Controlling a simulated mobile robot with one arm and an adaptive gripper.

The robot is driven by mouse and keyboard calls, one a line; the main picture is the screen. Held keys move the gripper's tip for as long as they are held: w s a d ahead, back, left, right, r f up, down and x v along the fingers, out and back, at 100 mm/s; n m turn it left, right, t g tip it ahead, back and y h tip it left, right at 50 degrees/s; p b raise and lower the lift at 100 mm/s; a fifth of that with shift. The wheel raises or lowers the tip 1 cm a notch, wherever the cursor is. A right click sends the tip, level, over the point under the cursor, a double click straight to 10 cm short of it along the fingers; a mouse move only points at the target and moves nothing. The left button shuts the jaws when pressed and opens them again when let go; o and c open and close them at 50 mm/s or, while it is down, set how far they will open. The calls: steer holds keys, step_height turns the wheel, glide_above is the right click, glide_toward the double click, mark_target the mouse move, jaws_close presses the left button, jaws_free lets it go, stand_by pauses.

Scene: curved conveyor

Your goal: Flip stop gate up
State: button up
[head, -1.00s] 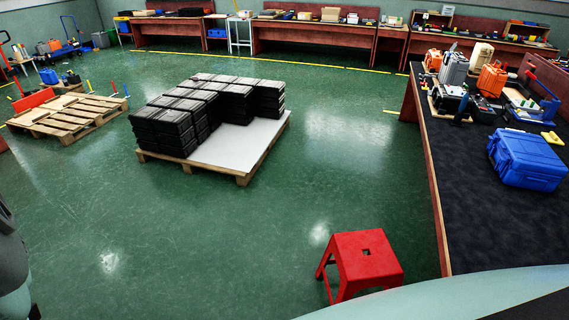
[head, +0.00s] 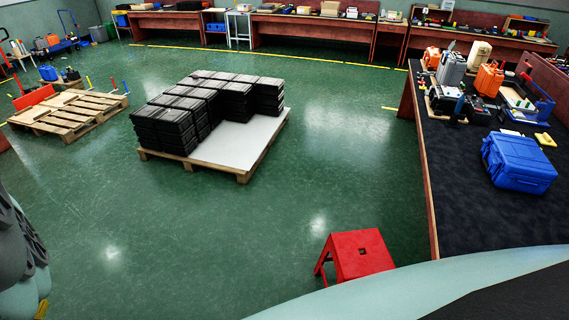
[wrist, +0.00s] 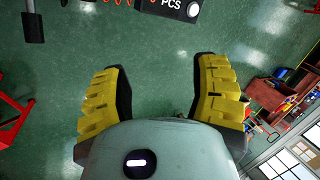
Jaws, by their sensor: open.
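In the wrist view my gripper (wrist: 160,72) is open. Its two yellow ridged fingers stand wide apart with only green floor showing between them. No stop gate or conveyor can be made out in either view. At the top edge of the wrist view, a dark box (wrist: 170,8) with the letters "PCS" and a white round knob is cut off by the frame. It lies beyond the fingertips, apart from them. A dark grey block on a rod (wrist: 33,25) shows at the upper left of the wrist view; I cannot tell what it is.
A pallet (head: 243,175) bears stacked black crates (head: 165,128). An empty wooden pallet (head: 75,118) lies at left.

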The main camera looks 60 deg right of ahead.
steer(key=w+t, duration=0.1)
steer(key=w+r, duration=0.1)
steer(key=w+d+r+t+p, duration=0.1)
steer(key=w, duration=0.1)
steer(key=shift+t+h, duration=0.3)
